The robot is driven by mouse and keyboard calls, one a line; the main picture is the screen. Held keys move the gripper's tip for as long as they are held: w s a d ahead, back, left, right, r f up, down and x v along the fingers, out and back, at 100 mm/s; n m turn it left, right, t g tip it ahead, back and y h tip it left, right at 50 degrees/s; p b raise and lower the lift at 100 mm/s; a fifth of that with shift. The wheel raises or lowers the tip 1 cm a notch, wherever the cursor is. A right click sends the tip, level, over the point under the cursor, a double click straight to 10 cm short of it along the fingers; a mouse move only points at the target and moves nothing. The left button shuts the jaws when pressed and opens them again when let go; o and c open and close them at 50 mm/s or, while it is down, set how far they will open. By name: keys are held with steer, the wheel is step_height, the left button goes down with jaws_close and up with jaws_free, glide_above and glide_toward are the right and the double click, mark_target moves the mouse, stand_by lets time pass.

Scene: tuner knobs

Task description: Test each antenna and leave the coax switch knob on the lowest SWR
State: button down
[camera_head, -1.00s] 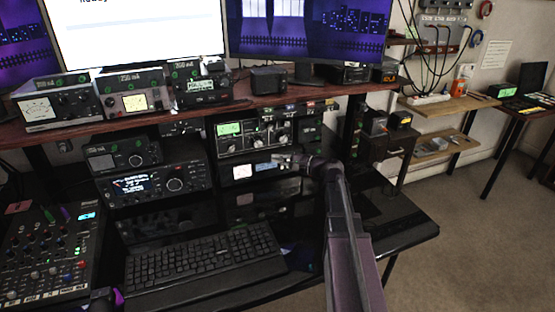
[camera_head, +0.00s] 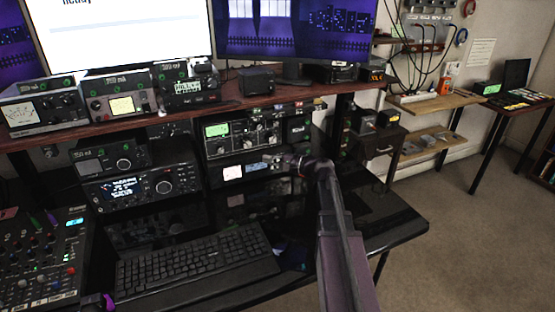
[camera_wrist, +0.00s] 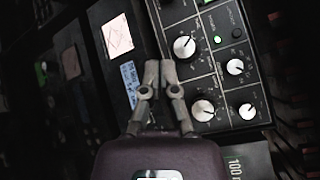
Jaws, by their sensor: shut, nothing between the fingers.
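The tuner (camera_head: 245,136) has a green-lit meter and several knobs, and sits under the shelf. In the wrist view its dark panel shows white-capped knobs, with a large upper knob (camera_wrist: 184,47) and a large lower knob (camera_wrist: 203,110). Below it, a unit with a white meter face (camera_head: 233,172) and small blue display (camera_head: 257,166) also shows in the wrist view (camera_wrist: 117,36). I cannot tell which knob is the coax switch; the readings are too small. My gripper (camera_head: 274,159) is shut and empty in front of these panels. Its fingertips (camera_wrist: 158,75) show between display and knobs.
A radio (camera_head: 135,188) stands left of the tuner. A keyboard (camera_head: 195,265) and mixer (camera_head: 42,262) lie on the desk below. The wooden shelf (camera_head: 150,118) overhangs the panels. Open floor (camera_head: 445,220) lies to the right.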

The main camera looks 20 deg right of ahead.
steer(key=d+f+h, duration=0.1)
steer(key=d+f, duration=0.1)
steer(key=d, duration=0.2)
steer(key=s+d+f+g+h+b, duration=0.1)
steer(key=d+f, duration=0.2)
steer(key=d, duration=0.2)
steer(key=s+d+f+g+h, duration=0.1)
steer(key=d+f+h, duration=0.1)
steer(key=d+f, duration=0.1)
steer(key=shift+s+d+f, duration=0.1)
steer(key=shift+s+d, duration=0.05)
steer(key=shift+d, duration=0.5)
steer(key=shift+w+a, duration=0.2)
steer(key=shift+w, duration=4.25)
steer(key=shift+w, duration=0.75)
steer(key=shift+s, duration=0.8)
steer(key=shift+s+d, duration=0.1)
steer(key=shift+s, duration=2.4)
